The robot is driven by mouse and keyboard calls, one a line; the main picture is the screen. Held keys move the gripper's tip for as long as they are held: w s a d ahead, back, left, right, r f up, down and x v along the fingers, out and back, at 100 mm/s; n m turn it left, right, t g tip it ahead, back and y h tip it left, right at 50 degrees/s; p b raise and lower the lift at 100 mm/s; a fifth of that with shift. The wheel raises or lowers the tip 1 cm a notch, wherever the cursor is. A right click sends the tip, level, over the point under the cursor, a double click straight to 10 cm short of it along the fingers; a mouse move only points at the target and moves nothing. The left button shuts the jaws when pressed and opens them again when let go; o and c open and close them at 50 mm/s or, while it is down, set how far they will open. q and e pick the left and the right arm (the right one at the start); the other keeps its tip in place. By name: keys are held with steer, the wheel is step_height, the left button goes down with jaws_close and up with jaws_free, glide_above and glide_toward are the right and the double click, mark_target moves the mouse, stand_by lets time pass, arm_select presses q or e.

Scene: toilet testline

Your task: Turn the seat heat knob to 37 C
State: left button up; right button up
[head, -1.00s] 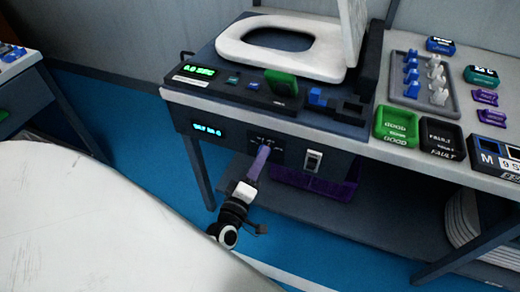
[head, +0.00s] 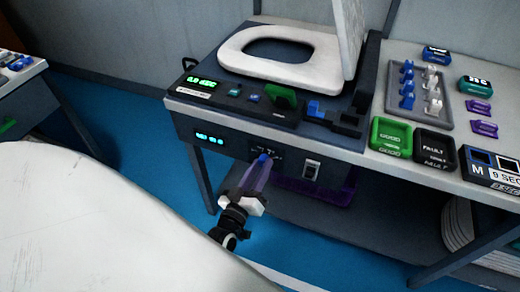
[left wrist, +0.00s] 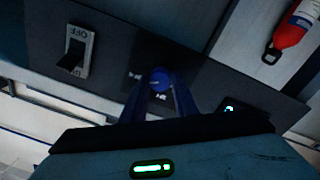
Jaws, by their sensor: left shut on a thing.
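The seat heat knob (head: 264,157) is a small blue knob on the dark front panel of the toilet test bench. In the left wrist view the knob (left wrist: 160,79) sits between my fingertips, with small white scale marks beside it that are too blurred to read. My left gripper (head: 262,163) reaches the panel from the front and is shut on the knob. My right gripper does not show.
A rocker switch (head: 311,169) is right of the knob, marked OFF in the left wrist view (left wrist: 77,50). Above stand the white toilet seat (head: 280,55), a green tray (head: 391,136) and a black FAULT tray (head: 435,147). A purple bin (head: 318,190) sits below.

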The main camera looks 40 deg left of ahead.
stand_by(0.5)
arm_select(q)
steer(key=o, duration=1.1)
steer(key=shift+c, duration=0.2)
steer(key=v, duration=1)
steer(key=shift+s, duration=0.15)
